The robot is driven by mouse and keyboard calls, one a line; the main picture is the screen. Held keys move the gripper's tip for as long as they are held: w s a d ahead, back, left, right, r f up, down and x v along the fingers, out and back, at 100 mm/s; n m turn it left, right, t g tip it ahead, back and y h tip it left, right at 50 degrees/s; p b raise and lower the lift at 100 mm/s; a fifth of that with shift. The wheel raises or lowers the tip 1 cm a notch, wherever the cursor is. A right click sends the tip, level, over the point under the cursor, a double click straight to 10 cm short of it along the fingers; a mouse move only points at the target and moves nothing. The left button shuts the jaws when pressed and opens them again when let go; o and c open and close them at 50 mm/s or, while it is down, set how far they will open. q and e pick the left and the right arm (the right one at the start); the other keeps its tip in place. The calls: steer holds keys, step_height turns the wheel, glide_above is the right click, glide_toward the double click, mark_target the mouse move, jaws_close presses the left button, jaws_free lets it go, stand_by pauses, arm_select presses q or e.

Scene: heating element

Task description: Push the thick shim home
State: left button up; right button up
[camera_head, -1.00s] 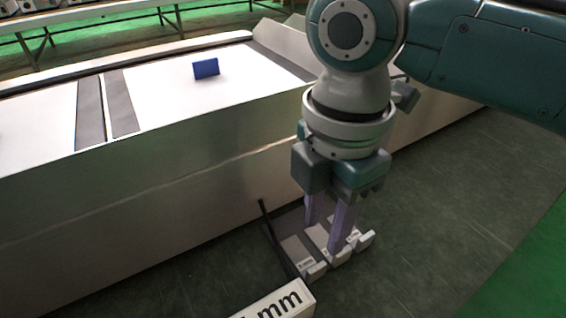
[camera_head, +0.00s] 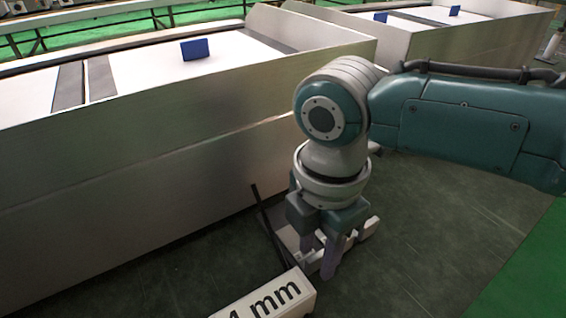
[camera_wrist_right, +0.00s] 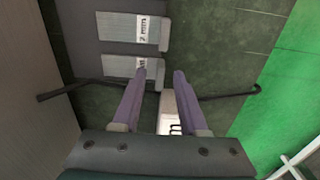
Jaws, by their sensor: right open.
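A white block (camera_head: 268,297) with a large black "mm" label lies at the bottom of the head view; its digit is partly cut off. I take it as the thick shim. My right gripper (camera_head: 318,262) points down beside its far right end, open, with two purple fingers. In the right wrist view, the open gripper (camera_wrist_right: 166,75) has a white labelled piece (camera_wrist_right: 168,108) showing between its fingers; contact cannot be told. Two thinner shims, one marked "2 mm" (camera_wrist_right: 132,29) and another (camera_wrist_right: 126,66), lie in the grey holder (camera_wrist_right: 80,46) beyond the fingertips. My left gripper is not in view.
Dark floor (camera_head: 440,220) to the right is clear.

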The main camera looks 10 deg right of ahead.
jaws_close()
stand_by(1.4)
